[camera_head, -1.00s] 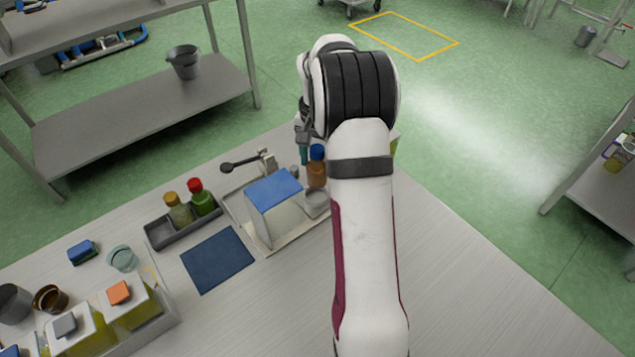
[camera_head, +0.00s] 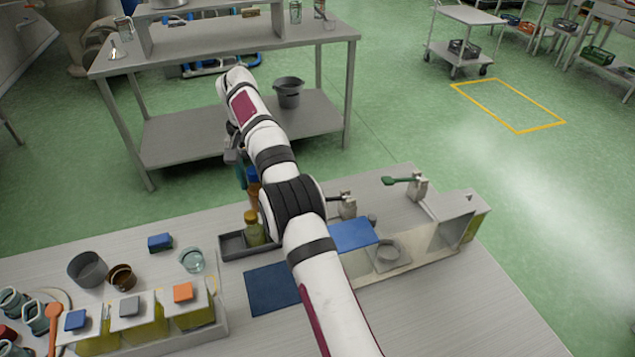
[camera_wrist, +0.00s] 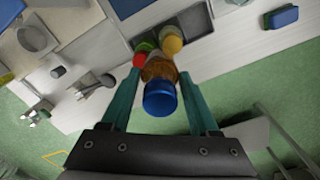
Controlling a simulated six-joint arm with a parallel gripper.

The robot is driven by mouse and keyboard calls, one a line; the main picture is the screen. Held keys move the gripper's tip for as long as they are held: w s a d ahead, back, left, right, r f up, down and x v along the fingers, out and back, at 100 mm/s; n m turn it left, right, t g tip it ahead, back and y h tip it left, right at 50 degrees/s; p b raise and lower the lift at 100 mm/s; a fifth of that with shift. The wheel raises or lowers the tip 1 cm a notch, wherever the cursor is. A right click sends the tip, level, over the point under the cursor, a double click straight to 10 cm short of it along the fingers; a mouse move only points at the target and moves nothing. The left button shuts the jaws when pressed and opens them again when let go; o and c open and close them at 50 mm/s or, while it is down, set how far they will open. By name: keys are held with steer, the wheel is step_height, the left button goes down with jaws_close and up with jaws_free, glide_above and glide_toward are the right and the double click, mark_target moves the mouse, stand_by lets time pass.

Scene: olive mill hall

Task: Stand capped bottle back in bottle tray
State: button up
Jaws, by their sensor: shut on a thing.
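My gripper (camera_wrist: 160,76) has its teal fingers shut on an amber bottle (camera_wrist: 157,68) with a blue cap (camera_wrist: 160,99). In the head view the bottle (camera_head: 253,194) shows just left of my arm, above the bench's back edge. The dark grey bottle tray (camera_head: 233,252) stands in front of it, with a yellow-capped bottle (camera_head: 254,231) in it. In the wrist view the tray (camera_wrist: 195,18) lies beyond the held bottle. The yellow-capped bottle (camera_wrist: 171,42) and a red-capped green bottle (camera_wrist: 139,59) show there. In the head view my arm hides the red-capped one and part of the tray.
A blue mat (camera_head: 268,289) lies in front of the tray. A blue sponge (camera_head: 160,242) and glass cup (camera_head: 191,260) are to the left. A shelf (camera_head: 190,130) stands behind the bench.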

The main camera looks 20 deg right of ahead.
steer(key=a+f, duration=0.1)
steer(key=a, duration=0.7)
step_height(320, 180, down, 8)
steer(key=s+a, duration=0.1)
steer(key=shift+r, duration=0.25)
steer(key=shift+a+f, duration=0.1)
steer(key=shift+f, duration=0.4)
stand_by(0.3)
steer(key=shift+f, duration=0.65)
steer(key=shift+f+n, duration=0.3)
steer(key=shift+f, duration=0.15)
